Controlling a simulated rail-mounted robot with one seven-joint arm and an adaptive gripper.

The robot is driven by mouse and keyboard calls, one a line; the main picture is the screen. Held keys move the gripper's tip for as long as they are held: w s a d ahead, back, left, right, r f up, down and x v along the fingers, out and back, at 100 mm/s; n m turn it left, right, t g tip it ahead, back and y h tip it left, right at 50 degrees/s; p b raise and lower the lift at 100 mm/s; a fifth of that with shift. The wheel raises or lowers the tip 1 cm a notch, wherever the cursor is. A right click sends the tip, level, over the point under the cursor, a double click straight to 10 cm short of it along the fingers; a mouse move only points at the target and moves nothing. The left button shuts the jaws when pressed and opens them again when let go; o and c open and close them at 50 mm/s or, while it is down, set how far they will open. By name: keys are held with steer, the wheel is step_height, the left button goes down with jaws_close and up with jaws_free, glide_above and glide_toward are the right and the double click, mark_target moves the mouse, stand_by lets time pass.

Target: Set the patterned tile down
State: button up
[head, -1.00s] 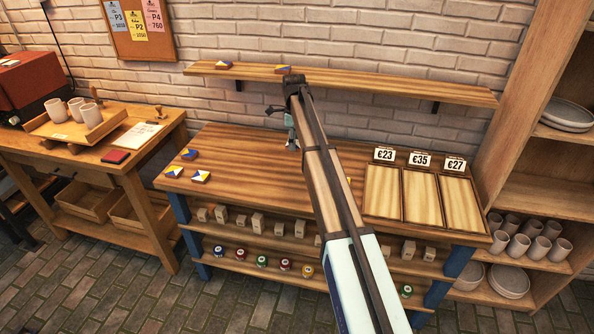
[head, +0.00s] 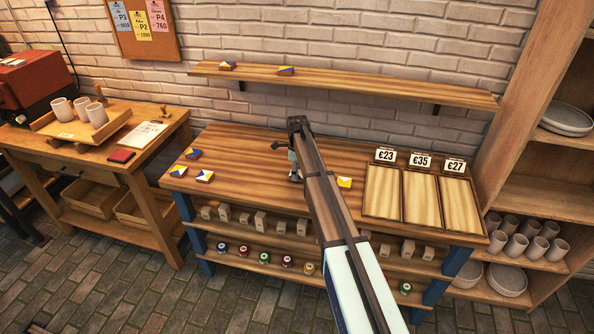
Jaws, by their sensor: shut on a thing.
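My gripper (head: 295,177) points down over the middle of the wooden worktable (head: 250,150), low near its surface. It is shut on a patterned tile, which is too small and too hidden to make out. I cannot tell whether that tile touches the tabletop. Several similar blue, yellow and white tiles lie around: one tile (head: 193,153) and two more beside it at the table's left end, a tile (head: 344,182) right of my gripper, and two on the wall shelf, a left tile (head: 227,65) and a right tile (head: 286,71).
Wooden trays (head: 381,192) with price cards fill the table's right end. The wall shelf (head: 390,88) runs above and behind. Small blocks and paint pots sit on the racks below. The tabletop between the left tiles and my gripper is clear.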

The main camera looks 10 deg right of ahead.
steer(key=shift+f, duration=0.15)
steer(key=o, duration=1.2)
steer(key=shift+o, duration=0.2)
step_height(320, 180, up, 12)
steer(key=b, duration=0.4)
